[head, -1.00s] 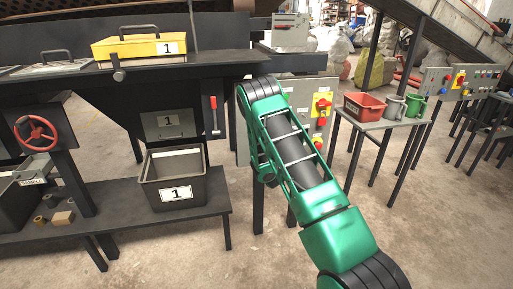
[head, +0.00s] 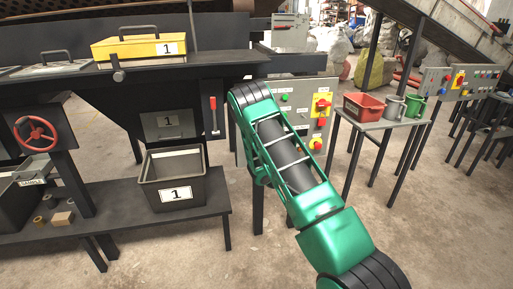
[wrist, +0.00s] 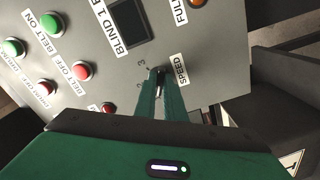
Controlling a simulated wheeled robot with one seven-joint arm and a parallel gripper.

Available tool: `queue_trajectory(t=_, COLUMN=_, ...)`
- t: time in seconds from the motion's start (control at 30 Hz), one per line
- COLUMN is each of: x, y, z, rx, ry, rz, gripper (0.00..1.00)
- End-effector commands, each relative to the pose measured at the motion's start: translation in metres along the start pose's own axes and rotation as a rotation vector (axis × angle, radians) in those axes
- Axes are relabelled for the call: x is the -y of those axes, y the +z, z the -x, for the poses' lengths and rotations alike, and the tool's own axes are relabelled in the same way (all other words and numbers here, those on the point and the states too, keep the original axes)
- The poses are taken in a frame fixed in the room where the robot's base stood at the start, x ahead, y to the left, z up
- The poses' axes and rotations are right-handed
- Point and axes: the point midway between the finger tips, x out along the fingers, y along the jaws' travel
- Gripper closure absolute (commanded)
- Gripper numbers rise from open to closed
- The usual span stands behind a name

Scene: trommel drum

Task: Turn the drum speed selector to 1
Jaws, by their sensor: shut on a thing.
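The drum speed selector (wrist: 158,72) is a small dark knob on the grey control panel (wrist: 215,45), beside a white SPEED label (wrist: 180,70). The digits 2 and 3 show to its left in the wrist view. My gripper (wrist: 160,84) has its two green fingers closed around the knob, one on each side. The fingers hide much of the knob, and I cannot tell which digit it points to. In the head view my green arm covers the selector and my gripper; part of the control panel (head: 298,88) shows beside the arm.
The panel also carries green buttons (wrist: 52,22), red buttons (wrist: 79,71), an orange lamp (wrist: 197,2) and a dark display (wrist: 130,22). In the head view a red emergency knob (head: 322,104) is close right of my arm. A table (head: 374,123) with a red bin stands further right.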

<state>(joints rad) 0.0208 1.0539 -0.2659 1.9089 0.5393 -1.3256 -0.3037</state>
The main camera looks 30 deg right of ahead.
Motion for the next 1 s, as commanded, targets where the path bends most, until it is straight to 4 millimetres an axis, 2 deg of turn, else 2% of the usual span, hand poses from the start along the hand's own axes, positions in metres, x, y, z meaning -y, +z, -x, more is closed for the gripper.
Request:
queue_trajectory(t=0.1, x=0.004, y=-0.005, z=0.0, rx=-0.007, ry=-0.004, rz=-0.004, gripper=1.0)
queue_trajectory(t=0.13, x=0.004, y=-0.005, z=0.0, rx=-0.007, ry=-0.004, rz=-0.005, gripper=0.83)
queue_trajectory(t=0.2, x=0.004, y=-0.004, z=0.0, rx=-0.006, ry=-0.004, rz=-0.005, gripper=0.72)
queue_trajectory(t=0.57, x=0.001, y=-0.001, z=0.003, rx=-0.001, ry=-0.001, rz=-0.003, gripper=0.72)
queue_trajectory(t=1.0, x=0.0, y=0.002, z=0.048, rx=0.002, ry=-0.001, rz=-0.006, gripper=0.72)
